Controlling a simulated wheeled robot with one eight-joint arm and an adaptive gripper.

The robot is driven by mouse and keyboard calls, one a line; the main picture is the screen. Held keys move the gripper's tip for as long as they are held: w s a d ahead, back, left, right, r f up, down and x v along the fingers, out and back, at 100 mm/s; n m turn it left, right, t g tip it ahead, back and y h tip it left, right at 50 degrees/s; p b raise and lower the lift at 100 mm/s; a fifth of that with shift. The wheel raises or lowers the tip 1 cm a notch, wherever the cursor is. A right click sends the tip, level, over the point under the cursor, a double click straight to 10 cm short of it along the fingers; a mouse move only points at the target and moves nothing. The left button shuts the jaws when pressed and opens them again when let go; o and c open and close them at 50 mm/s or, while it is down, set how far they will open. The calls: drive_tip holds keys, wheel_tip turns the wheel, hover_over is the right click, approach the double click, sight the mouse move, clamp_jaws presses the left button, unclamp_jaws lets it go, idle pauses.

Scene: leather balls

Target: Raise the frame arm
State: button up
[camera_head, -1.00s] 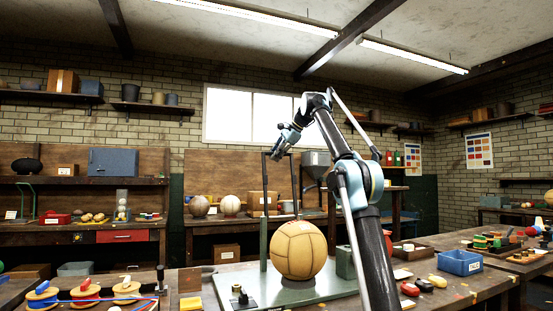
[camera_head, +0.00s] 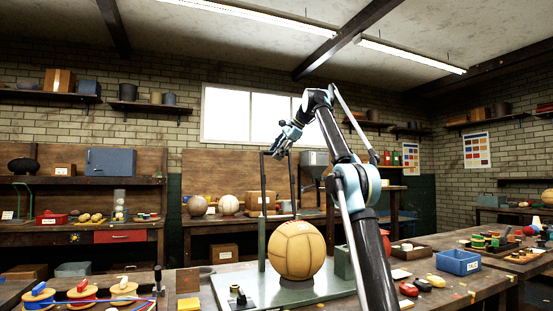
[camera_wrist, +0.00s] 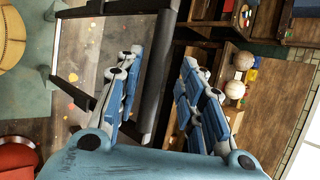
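The frame arm (camera_head: 293,184) is a dark, upright frame behind the tan ball (camera_head: 297,251), beside a green post (camera_head: 262,243) on a pale green base plate (camera_head: 270,294). My gripper (camera_head: 279,150) is at the frame's top right corner. In the wrist view my gripper's blue fingers (camera_wrist: 158,75) stand apart. A dark bar of the frame arm (camera_wrist: 158,62) shows in the gap, closer to the left finger. I cannot tell whether a finger touches it. The ball's edge (camera_wrist: 10,38) shows at the upper left there.
A green block (camera_head: 343,262) stands right of the ball, close to my arm. A blue bin (camera_head: 458,262) sits on the right bench. Spools (camera_head: 82,291) lie at the front left. Two pale balls (camera_head: 229,204) rest on the back bench. The air above the frame is clear.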

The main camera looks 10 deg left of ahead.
drive_tip(key=shift+d+r, duration=0.25)
drive_tip(key=shift+d, duration=0.05)
drive_tip(key=s+d, duration=0.6)
drive_tip(key=d, duration=0.4)
drive_tip(key=shift+d, duration=0.35)
